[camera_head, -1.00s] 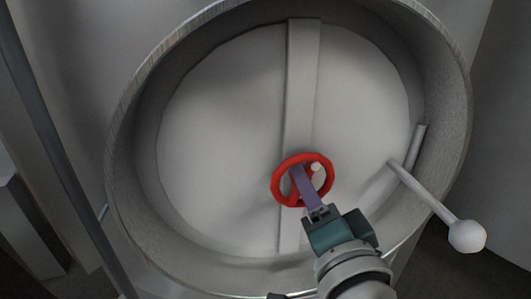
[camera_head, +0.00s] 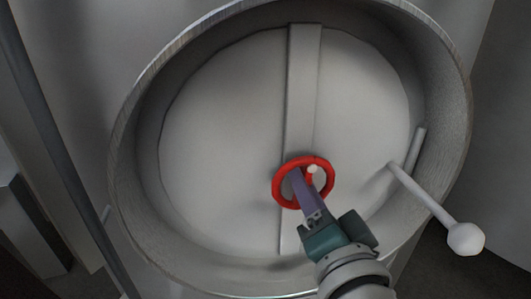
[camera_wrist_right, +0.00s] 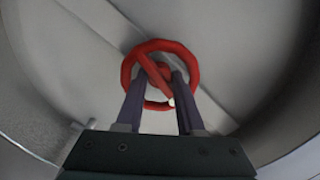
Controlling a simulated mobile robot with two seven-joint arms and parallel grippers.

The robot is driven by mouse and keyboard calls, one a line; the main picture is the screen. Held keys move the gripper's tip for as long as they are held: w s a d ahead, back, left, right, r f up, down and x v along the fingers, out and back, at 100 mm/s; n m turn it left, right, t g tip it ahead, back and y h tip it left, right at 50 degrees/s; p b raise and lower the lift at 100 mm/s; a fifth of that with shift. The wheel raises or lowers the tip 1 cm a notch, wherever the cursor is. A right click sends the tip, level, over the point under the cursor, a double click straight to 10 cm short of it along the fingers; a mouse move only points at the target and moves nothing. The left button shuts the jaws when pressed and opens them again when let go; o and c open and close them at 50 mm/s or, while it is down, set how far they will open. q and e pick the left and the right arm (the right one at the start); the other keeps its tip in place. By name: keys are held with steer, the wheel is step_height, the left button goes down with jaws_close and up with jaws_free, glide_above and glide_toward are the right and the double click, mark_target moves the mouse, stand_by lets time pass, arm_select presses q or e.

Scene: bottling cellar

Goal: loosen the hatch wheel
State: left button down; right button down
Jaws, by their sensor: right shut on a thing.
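The red hatch wheel (camera_head: 278,187) sits on the pale round hatch door (camera_head: 220,130), just below and right of its middle. The gripper is shut on the wheel. The fingers hide part of the wheel in the head view. My left gripper is not in view.
A vertical strap (camera_head: 303,80) crosses the door behind the wheel. A deep metal collar (camera_head: 135,150) rings the door. A pale lever with a ball end (camera_head: 466,239) sticks out at the right, close to my right arm.

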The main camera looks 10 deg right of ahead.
steer(key=shift+n, duration=0.5)
steer(key=shift+f+n+p, duration=0.1)
steer(key=shift+n+p, duration=0.3)
steer(key=shift+n, duration=1.4)
stand_by(0.7)
steer(key=shift+n+p, duration=0.3)
steer(key=shift+n, duration=0.1)
stand_by(0.8)
stand_by(0.8)
steer(key=c, duration=0.8)
jaws_free()
steer(key=shift+o, duration=1.4)
